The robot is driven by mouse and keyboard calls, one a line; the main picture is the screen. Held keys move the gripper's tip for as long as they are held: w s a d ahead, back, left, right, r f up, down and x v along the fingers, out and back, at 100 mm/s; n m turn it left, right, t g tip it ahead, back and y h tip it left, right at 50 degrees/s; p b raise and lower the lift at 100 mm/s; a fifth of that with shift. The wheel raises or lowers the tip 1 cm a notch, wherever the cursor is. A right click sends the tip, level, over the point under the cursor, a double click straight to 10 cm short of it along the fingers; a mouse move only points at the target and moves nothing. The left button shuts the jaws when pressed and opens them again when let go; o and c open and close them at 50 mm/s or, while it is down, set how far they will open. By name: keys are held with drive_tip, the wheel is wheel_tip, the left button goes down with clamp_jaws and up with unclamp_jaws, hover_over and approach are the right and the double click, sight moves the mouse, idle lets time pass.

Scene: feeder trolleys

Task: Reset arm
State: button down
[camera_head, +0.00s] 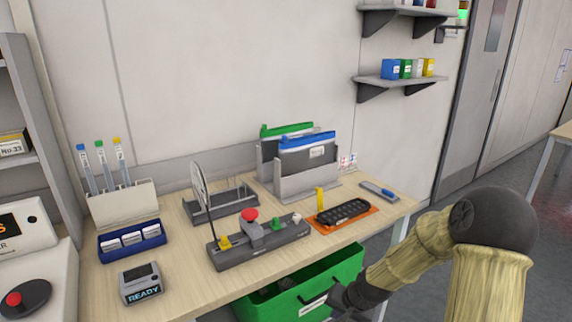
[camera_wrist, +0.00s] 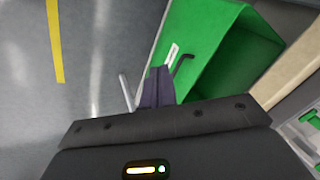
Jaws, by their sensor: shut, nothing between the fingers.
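My arm comes in at the right of the head view and bends down to the left past the table's right front. My gripper (camera_head: 350,294) is low beside the green bin (camera_head: 262,306), in front of the table edge. In the wrist view my gripper (camera_wrist: 158,82) shows dark fingers held together, with nothing between them. The green bin (camera_wrist: 207,50) fills the upper right of that view, with a white label and a dark handle close to the fingertips. I cannot tell whether the fingers touch it.
The wooden table (camera_head: 185,262) holds a grey fixture with a red knob (camera_head: 250,214), an orange tray (camera_head: 343,216), file holders (camera_head: 308,180) and a READY device (camera_head: 141,284). Shelves (camera_head: 400,81) hang on the wall. Grey floor with a yellow line (camera_wrist: 55,40) lies open to the bin's left in the wrist view.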

drive_tip(key=s+d+r+n+g+h, duration=0.1)
drive_tip(key=s+r+n+h, duration=0.1)
drive_tip(key=s+r, duration=0.5)
drive_tip(key=s+d+r+n+h, duration=0.1)
drive_tip(key=s+r+n, duration=0.25)
drive_tip(key=s, duration=0.65)
wheel_tip(320, 180, up, 15)
drive_tip(key=p, duration=1.5)
drive_tip(key=shift+w+a+r+m, duration=0.15)
drive_tip(key=shift+w+a+m, duration=0.05)
drive_tip(key=shift+m, duration=0.15)
